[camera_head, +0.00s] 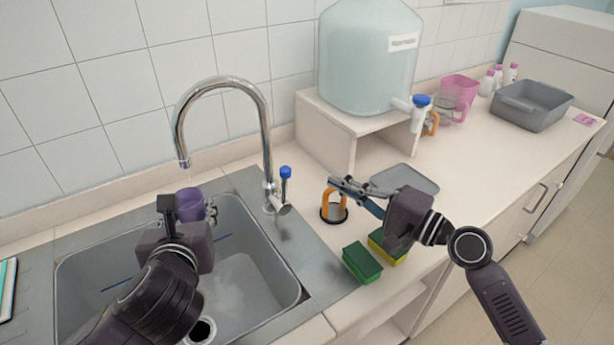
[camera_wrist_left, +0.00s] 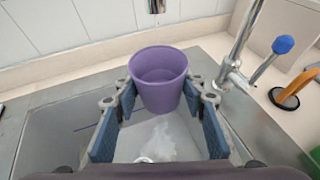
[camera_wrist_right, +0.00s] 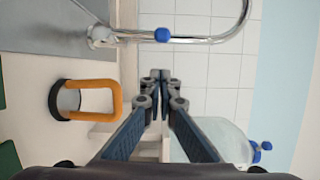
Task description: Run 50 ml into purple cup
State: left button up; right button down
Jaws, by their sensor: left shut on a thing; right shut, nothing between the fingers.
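The purple cup (camera_head: 188,200) is upright over the sink, below and slightly right of the faucet spout (camera_head: 183,160). My left gripper (camera_wrist_left: 158,98) is shut on the purple cup, which also shows in the left wrist view (camera_wrist_left: 158,72). In the head view my left wrist partly hides the cup. I cannot see inside it to its bottom. The faucet has a blue-tipped handle (camera_head: 286,173) at its base. My right gripper (camera_head: 338,184) is shut and empty, above the counter near an orange-handled item (camera_head: 328,200).
The sink (camera_head: 292,250) lies under the cup. Two green-yellow sponges (camera_head: 361,264) and a grey tray (camera_head: 408,178) are near my right arm. A large water tank (camera_head: 365,65) with a blue-topped tap (camera_head: 421,101) stands on a raised shelf. A grey basin (camera_head: 530,108) is farther right.

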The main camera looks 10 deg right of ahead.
aim_at(290, 174)
jog(key=w+a, duration=0.3)
jog(key=a, duration=0.3)
jog(key=shift+w+a, duration=0.15)
jog(key=shift+a, duration=0.05)
jog(key=shift+r, duration=0.1)
jog(key=shift+a, duration=0.1)
pick_arm(q)
jog(key=shift+s+d+r, duration=0.1)
pick_arm(e)
jog(key=shift+s+a+r, duration=0.2)
jog(key=shift+s+a, duration=0.05)
jog(key=shift+a, duration=0.45)
jog(key=shift+d, duration=0.15)
